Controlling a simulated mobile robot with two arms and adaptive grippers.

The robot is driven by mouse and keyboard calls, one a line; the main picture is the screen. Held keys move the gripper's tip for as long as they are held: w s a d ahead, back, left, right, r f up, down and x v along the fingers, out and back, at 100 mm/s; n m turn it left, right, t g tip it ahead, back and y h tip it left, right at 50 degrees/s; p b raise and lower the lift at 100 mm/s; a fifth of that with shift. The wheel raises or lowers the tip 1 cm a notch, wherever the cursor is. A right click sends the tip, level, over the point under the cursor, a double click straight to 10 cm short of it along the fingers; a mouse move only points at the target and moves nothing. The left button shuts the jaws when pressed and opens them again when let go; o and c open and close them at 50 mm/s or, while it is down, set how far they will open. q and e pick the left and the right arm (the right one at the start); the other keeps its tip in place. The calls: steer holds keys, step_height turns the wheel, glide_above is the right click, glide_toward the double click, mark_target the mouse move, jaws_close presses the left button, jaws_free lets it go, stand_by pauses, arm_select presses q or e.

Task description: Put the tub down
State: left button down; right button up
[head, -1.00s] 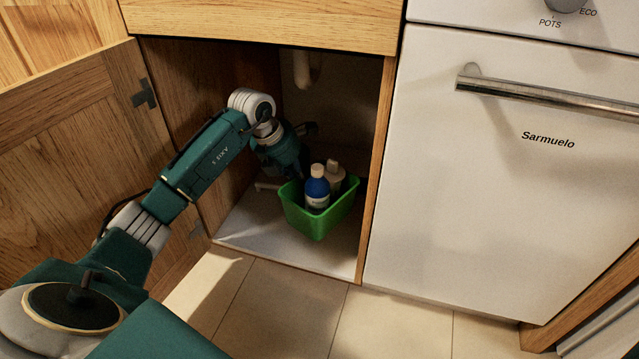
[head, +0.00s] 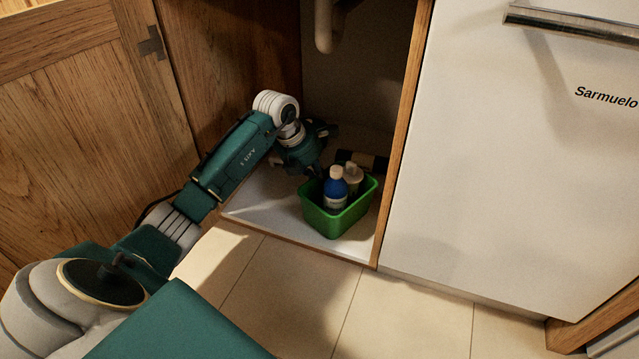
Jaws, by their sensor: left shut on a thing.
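The green tub (head: 335,224) is inside the open cabinet, low over its pale floor near the front right. It looks upright, and I cannot tell whether its base touches the floor. It holds a blue bottle with a pale cap (head: 336,190) and a pale bottle (head: 354,178). My left gripper (head: 314,177) reaches in from the left and is shut on the tub at its back left rim. Its fingertips are mostly hidden. My right gripper is not in view.
The cabinet floor (head: 262,205) has free room left of the tub. A dark and pale object (head: 362,160) lies behind the tub. A drain pipe (head: 323,28) hangs above. The cabinet door (head: 90,120) stands open at left. A white appliance (head: 480,170) stands at right.

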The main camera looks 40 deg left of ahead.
arm_select(q)
steer(key=c, duration=1.9)
jaws_free()
steer(key=shift+r, duration=0.15)
steer(key=p+v, duration=0.7)
steer(key=v, duration=0.5)
